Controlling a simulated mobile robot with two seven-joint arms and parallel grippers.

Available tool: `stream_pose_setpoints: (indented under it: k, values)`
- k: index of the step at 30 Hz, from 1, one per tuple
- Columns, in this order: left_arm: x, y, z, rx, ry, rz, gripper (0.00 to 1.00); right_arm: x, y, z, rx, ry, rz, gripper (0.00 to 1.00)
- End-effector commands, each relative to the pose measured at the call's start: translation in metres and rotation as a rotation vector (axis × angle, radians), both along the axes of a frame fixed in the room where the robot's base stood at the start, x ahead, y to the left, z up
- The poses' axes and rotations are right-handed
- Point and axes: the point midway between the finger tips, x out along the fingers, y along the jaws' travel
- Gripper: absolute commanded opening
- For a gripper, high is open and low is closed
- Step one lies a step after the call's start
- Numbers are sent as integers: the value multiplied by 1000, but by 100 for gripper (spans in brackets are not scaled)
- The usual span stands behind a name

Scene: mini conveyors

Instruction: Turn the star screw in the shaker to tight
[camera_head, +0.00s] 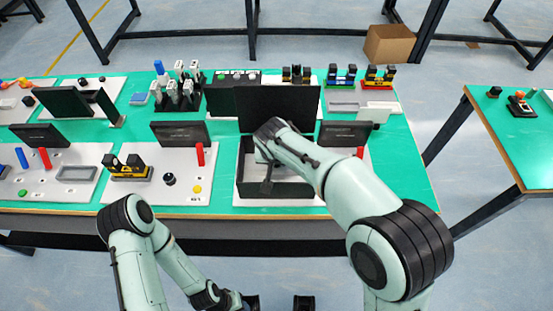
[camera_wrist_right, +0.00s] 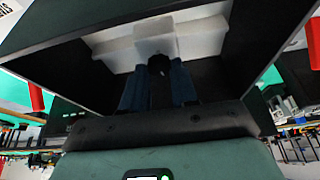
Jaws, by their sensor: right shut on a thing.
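The shaker looks like an open black box (camera_head: 275,188) with a raised dark panel behind it, at the middle front of the green table. My right arm reaches over it, and my right gripper (camera_head: 266,181) points down inside it. In the right wrist view, the right gripper's two fingers (camera_wrist_right: 158,80) are shut on a small dark knob, which seems to be the star screw (camera_wrist_right: 159,64), in front of a white block (camera_wrist_right: 120,45). Its turn position cannot be told. My left gripper (camera_head: 277,303) is open and empty at the bottom edge, away from the table.
Dark panels (camera_head: 180,134) stand left and right of the box. A red cylinder (camera_head: 200,153) and a yellow-black device (camera_head: 126,168) are to its left. Several small devices line the table's back (camera_head: 297,75). Another table (camera_head: 510,130) stands at right, with floor between.

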Motion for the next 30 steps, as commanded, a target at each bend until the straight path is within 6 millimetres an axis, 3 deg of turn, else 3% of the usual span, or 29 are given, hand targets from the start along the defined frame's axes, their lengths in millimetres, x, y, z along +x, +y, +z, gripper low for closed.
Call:
stream_pose_setpoints:
  k: [19, 20, 21, 30]
  values:
    - [0, 0, -1, 0, 0, 0, 43, 0, 0, 0, 0, 3, -49, 0]
    - [0, 0, -1, 0, 0, 0, 43, -1, 0, -1, 0, 3, -49, 38]
    - [0, 0, -1, 0, 0, 0, 43, -1, 0, -1, 0, 3, -49, 51]
    - [0, 0, -1, 0, 0, 0, 43, 0, 0, 0, 0, 2, -48, 54]
